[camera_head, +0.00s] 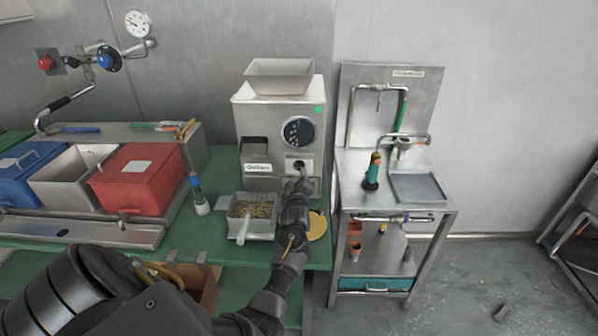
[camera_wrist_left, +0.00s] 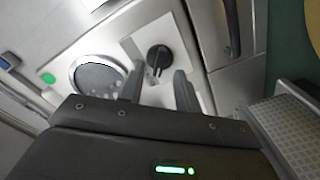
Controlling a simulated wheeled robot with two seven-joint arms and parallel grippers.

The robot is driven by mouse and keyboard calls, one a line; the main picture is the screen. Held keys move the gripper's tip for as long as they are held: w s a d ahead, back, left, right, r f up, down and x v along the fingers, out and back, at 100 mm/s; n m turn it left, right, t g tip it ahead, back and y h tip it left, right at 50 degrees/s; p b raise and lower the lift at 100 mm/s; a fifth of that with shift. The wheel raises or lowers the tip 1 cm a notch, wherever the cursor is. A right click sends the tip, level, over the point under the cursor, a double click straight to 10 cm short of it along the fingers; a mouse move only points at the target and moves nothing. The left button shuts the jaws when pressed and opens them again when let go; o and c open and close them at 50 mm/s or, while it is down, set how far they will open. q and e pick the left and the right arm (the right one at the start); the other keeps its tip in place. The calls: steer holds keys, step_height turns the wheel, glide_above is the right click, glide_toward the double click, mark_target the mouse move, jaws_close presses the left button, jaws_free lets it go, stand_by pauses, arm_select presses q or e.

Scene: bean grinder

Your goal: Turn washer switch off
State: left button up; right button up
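A black rotary switch knob (camera_wrist_left: 158,57) on a pale square plate sits on the front of the steel machine (camera_head: 262,115). The knob (camera_head: 299,165) also shows small in the head view, right of centre on the machine's front. My left gripper (camera_head: 297,182) is just in front of it. In the left wrist view my left gripper (camera_wrist_left: 158,82) is open, with one finger to each side of the knob's lower end. Contact with the knob cannot be told. My right gripper is not in view.
A round dark dial (camera_wrist_left: 97,75) and a green light (camera_wrist_left: 48,78) are beside the knob. A metal tray of beans (camera_head: 251,216) stands below the machine. A steel sink stand (camera_head: 390,200) is to the right, a red bin (camera_head: 137,180) to the left.

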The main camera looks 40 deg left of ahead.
mark_target(299, 168)
arm_select(q)
steer(key=shift+x, duration=1.5)
jaws_close()
